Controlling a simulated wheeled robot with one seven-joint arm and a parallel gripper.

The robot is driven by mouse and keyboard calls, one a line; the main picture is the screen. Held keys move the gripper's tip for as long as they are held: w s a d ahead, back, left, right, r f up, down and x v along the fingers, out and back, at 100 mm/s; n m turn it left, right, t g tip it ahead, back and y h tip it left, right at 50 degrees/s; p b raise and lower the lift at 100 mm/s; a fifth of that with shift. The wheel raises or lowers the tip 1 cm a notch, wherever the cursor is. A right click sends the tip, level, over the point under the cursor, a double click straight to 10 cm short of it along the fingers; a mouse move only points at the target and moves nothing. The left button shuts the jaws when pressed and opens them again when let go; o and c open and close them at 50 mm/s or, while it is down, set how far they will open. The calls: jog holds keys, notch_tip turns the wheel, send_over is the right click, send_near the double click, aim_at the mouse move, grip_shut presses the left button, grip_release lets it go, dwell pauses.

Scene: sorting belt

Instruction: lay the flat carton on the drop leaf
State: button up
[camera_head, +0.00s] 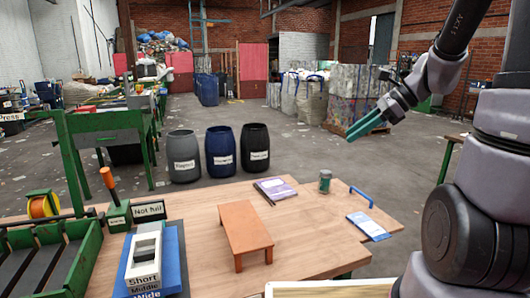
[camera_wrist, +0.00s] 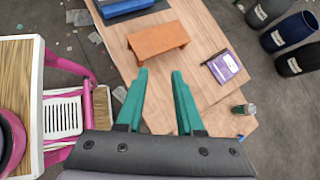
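A flat purple-and-white carton (camera_head: 275,188) lies on the wooden table, beside a thin dark strip; it also shows in the wrist view (camera_wrist: 223,66). The drop leaf (camera_head: 345,205) seems to be the angled wooden panel at the table's right end; its seam is hard to see. A flat blue-and-white piece (camera_head: 368,226) lies at its front edge; I cannot tell whether it is a card or a carton. My gripper (camera_head: 366,126) is raised above and beyond the table's right end, its green fingers apart and empty. The fingers also show in the wrist view (camera_wrist: 159,75).
A lidded jar (camera_head: 325,181) stands near the leaf, beside a blue handle (camera_head: 361,193). An orange stand (camera_head: 246,232) is mid-table. A labelled stack of blocks (camera_head: 146,262) and a green tray (camera_head: 45,255) are at left. Three barrels (camera_head: 220,152) stand behind the table.

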jog(key=s+r+n+t+h, duration=0.3)
jog(key=s+r+n+h, duration=0.3)
jog(key=s+r+n, duration=0.4)
jog(key=shift+s+d+r+n+t+h, duration=0.35)
jog(key=shift+s+n, duration=1.05)
jog(key=shift+n, duration=1.5)
jog(key=shift+d+f, duration=0.1)
